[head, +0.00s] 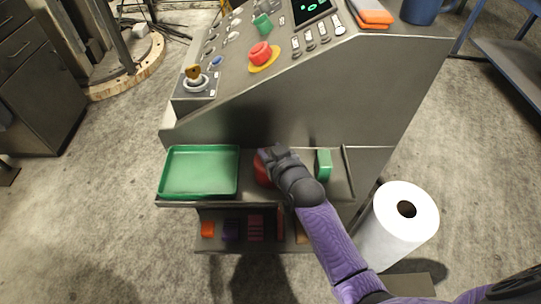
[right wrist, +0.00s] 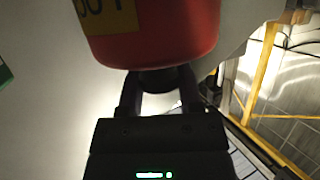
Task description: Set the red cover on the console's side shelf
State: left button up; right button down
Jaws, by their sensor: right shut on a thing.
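The red cover (head: 262,172) shows in the head view as a small red patch, mostly hidden behind my right gripper (head: 268,156). It is over the console's side shelf (head: 335,180), just right of the green tray; I cannot tell whether it touches the shelf. In the right wrist view, the red cover (right wrist: 150,45) fills the top, with a yellow label bearing dark letters. My right gripper (right wrist: 158,92) is shut on its near, narrower dark part. My left gripper is not in view.
An empty green tray (head: 200,147) takes the shelf's left part, and a green block (head: 323,165) stands right of my gripper. A lower shelf holds an orange block (head: 208,229) and several dark pieces. The console (head: 330,110) rises behind. A white roll (head: 395,235) stands at right.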

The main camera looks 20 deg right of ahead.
jog(key=shift+c, duration=1.4)
grip_release()
jog(key=shift+s+r, duration=0.1)
jog(key=shift+r, duration=0.1)
jog(key=p+v, duration=0.5)
jog(key=v, duration=0.6)
jog(key=s+d+f+g, duration=0.1)
jog(key=s+f+g, duration=0.3)
jog(key=s+f, duration=0.55)
jog(key=s+f+g, duration=0.4)
jog(key=s+f, duration=0.2)
jog(key=f, duration=0.7)
jog(key=s+d+f+g, duration=0.1)
jog(key=s+f+g, duration=0.1)
jog(key=s, duration=0.6)
jog(key=s+d+f+n+g+h, duration=0.1)
jog(key=s+d+f+g, duration=0.1)
jog(key=s, duration=0.7)
notch_tip(320, 180, down, 3)
jog(key=shift+r+g+h, duration=0.2)
jog(key=shift+g+h, duration=0.1)
jog(key=shift+g, duration=0.4)
